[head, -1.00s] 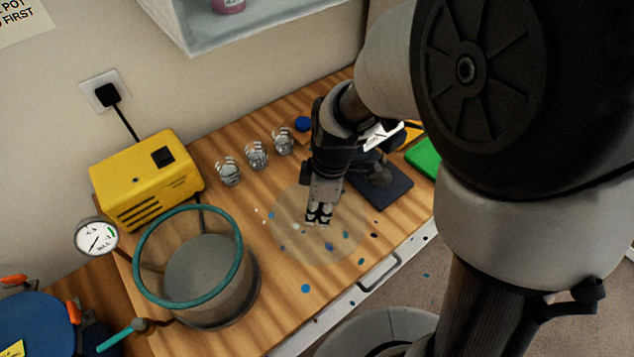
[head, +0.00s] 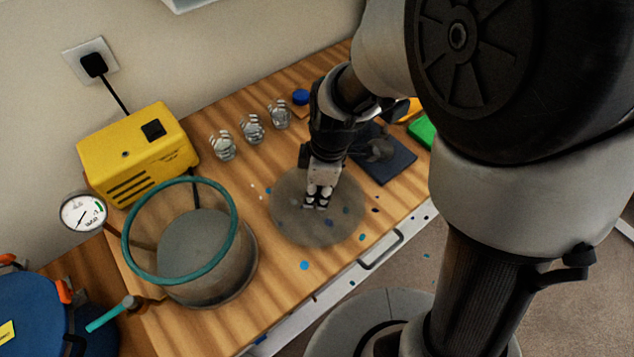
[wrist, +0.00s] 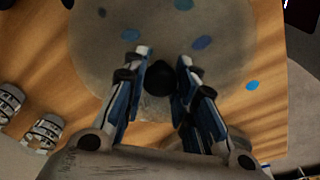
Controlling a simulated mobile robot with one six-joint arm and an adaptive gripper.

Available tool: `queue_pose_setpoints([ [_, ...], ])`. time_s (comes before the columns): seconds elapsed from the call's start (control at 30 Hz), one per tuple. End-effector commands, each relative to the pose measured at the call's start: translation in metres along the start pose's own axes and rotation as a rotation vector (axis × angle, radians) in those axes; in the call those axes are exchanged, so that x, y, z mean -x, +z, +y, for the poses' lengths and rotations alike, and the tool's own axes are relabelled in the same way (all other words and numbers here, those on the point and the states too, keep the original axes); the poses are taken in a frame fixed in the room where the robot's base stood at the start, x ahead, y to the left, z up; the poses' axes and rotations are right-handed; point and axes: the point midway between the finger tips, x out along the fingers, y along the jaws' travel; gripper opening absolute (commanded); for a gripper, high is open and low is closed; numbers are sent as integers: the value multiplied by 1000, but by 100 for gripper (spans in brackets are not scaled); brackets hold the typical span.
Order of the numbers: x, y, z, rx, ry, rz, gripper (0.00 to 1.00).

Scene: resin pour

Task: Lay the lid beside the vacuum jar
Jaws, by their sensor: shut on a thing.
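The lid (head: 288,218) is a clear, greyish round disc with a dark knob (wrist: 160,78). It lies flat at or very near the wooden bench top, to the right of the vacuum jar (head: 226,272) and apart from it. Any small gap under the lid cannot be told. My gripper (head: 317,205) points down over the lid's middle, its fingers shut on the knob; the wrist view also shows the lid (wrist: 222,70). The jar is a clear open pot with a teal rim ring, and a grey floor shows inside.
A yellow pump (head: 140,155) and a pressure gauge (head: 84,212) stand behind and left of the jar. Three clear cups (head: 252,130) stand behind the lid. A dark mat (head: 392,168) lies to the right. Paint spots dot the bench near its front edge.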

Motion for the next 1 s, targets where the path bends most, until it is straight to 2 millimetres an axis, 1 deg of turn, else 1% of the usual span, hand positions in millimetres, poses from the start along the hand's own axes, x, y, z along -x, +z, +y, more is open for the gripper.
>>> queue_pose_setpoints([
  [0.37,-8,1,0,0,1,1,0],
  [0.4,-8,1,0,0,1,1,26],
  [0.73,-8,1,0,0,0,0,48],
  [1.0,-8,1,0,0,-1,-1,49],
])
